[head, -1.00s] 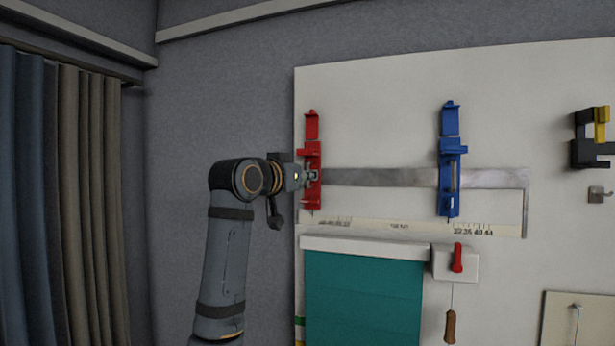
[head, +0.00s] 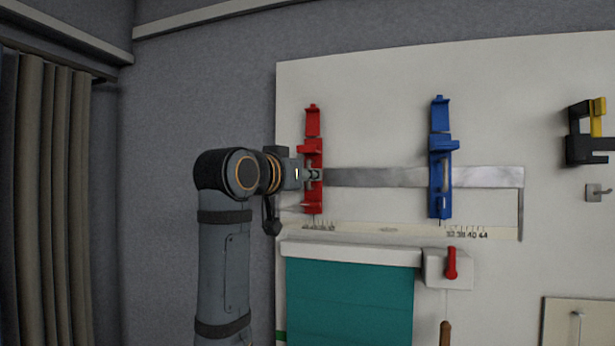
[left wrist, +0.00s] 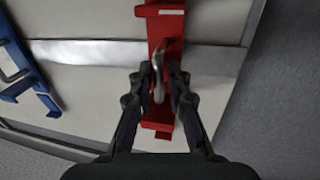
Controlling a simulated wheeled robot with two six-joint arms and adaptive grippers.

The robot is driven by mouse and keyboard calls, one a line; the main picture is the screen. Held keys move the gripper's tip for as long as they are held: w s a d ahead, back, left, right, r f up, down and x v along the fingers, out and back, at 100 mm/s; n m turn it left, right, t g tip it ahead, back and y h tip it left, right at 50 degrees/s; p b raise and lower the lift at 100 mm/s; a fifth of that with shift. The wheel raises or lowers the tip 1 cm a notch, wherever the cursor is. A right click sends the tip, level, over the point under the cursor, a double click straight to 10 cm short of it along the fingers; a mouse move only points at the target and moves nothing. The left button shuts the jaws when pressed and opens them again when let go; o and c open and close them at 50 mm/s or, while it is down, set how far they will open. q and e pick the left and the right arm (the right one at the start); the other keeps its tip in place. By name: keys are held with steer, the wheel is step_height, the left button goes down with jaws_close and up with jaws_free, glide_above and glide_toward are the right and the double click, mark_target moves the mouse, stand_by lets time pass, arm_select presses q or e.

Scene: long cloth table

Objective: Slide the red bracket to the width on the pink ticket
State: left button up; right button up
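The red bracket (head: 313,190) sits upright near the left end of a flat metal bar; it also shows in the left wrist view (left wrist: 165,30). My left gripper (head: 314,175) is at its middle. In the left wrist view my left gripper's fingers (left wrist: 160,82) are closed on both sides of the bracket's metal handle (left wrist: 158,90). The blue bracket (head: 440,170) stands farther right on the bar. A number scale (head: 390,230) runs below; its right-hand figures are small and its left ones unreadable. No pink ticket is visible. My right gripper is not in view.
The metal bar (head: 385,177) is clear between the two brackets. Below hang a teal blind (head: 350,300) and a white box with a red lever (head: 451,264). A black and yellow fixture (head: 588,130) is at far right. A curtain (head: 45,200) hangs at left.

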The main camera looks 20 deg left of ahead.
arm_select(q)
steer(key=v, duration=1.2)
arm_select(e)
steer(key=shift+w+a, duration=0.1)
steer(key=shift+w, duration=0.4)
